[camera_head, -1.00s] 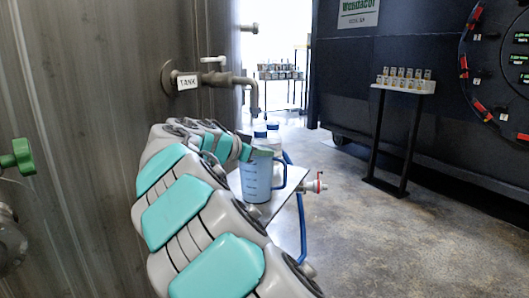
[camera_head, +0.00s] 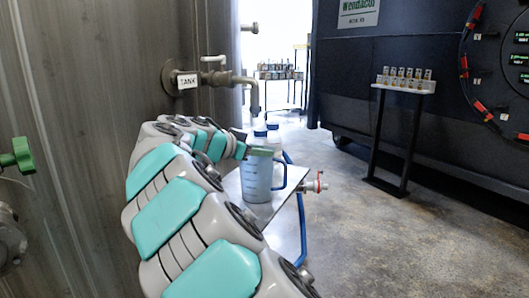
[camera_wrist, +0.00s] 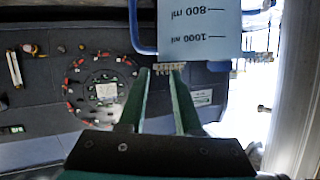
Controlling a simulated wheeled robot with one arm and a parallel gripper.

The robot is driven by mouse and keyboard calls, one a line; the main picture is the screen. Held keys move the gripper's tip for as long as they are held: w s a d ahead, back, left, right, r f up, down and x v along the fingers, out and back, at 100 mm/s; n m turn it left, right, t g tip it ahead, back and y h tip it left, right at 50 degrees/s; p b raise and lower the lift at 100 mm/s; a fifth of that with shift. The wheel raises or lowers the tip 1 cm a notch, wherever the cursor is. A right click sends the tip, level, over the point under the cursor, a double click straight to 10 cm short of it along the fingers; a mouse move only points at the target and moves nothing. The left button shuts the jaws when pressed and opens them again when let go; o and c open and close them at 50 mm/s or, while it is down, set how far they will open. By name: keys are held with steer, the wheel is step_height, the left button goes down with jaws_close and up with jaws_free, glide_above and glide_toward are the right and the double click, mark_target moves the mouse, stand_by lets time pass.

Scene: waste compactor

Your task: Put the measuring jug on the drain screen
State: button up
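The measuring jug (camera_head: 257,180), translucent blue with a blue handle on its right, stands upright on a grey plate (camera_head: 288,182) under the tank tap. I cannot tell whether this plate is the drain screen. My gripper (camera_head: 264,152) is at the jug's rim, its green fingers level with the top. In the wrist view, the jug (camera_wrist: 200,28) appears upside down with its 800 and 1000 ml marks, just beyond the fingertips (camera_wrist: 160,72). The fingers are apart with a gap between them. Whether one touches the rim is unclear.
A tank (camera_head: 90,90) wall is on the left. Its tap (camera_head: 245,84) hangs above the plate.

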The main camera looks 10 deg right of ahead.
steer(key=b+v, duration=0.1)
steer(key=v, duration=0.9)
steer(key=shift+s+a, duration=0.1)
